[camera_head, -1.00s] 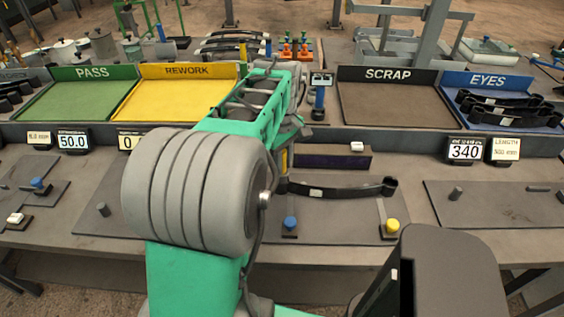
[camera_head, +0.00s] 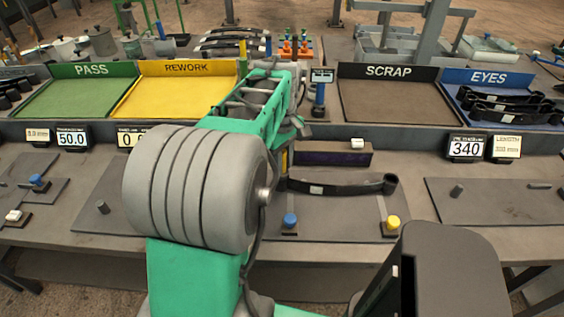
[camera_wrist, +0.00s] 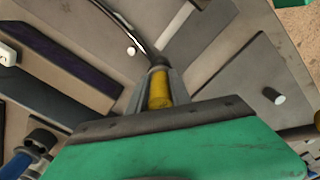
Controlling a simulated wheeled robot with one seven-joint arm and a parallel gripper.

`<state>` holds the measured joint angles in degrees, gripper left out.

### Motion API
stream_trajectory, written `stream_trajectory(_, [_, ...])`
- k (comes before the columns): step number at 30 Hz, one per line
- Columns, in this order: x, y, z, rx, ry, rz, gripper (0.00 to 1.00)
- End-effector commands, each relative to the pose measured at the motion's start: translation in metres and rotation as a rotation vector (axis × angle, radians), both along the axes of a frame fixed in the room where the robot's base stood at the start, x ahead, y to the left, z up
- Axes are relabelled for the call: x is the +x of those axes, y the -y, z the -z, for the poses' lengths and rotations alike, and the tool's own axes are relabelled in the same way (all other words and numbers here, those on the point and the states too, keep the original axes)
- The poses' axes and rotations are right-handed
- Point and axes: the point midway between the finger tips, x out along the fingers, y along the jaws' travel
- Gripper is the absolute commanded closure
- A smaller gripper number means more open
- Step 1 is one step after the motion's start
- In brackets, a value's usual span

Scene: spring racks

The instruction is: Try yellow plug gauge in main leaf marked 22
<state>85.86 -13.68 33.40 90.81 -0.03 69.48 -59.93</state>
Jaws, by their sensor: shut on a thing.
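My gripper (camera_wrist: 161,98) is shut on the yellow plug gauge (camera_wrist: 159,86), seen in the wrist view with its tip close to one end of a dark curved leaf (camera_wrist: 122,22). Whether the tip is inside the leaf's eye or just beside it I cannot tell. In the head view the leaf (camera_head: 345,187) lies on a grey fixture plate with a white tag too small to read. Its right eye (camera_head: 389,184) shows; its left end is hidden behind my arm. A yellow sliver of the gauge (camera_head: 284,160) shows beside my arm there.
A blue-handled gauge (camera_head: 320,94) stands in a holder behind. A blue knob (camera_head: 290,220) and a yellow knob (camera_head: 392,222) sit at the plate's front. A dark purple block (camera_head: 330,158) lies behind the leaf. PASS, REWORK, SCRAP and EYES trays line the back.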

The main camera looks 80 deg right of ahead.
Motion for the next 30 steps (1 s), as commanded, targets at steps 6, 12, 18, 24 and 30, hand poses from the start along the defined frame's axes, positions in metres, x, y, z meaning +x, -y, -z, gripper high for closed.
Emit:
stream_trajectory(6, [0.0,0.0,0.002,-0.001,0.0,0.0,1.0])
stream_trajectory(12, [0.0,0.0,0.005,-0.001,0.0,0.0,1.0])
stream_trajectory(18, [0.0,0.0,0.007,-0.001,0.0,0.0,1.0])
stream_trajectory(24, [0.0,0.0,0.01,-0.001,0.0,0.0,1.0])
stream_trajectory(30, [0.0,0.0,0.012,-0.001,0.0,0.0,1.0])
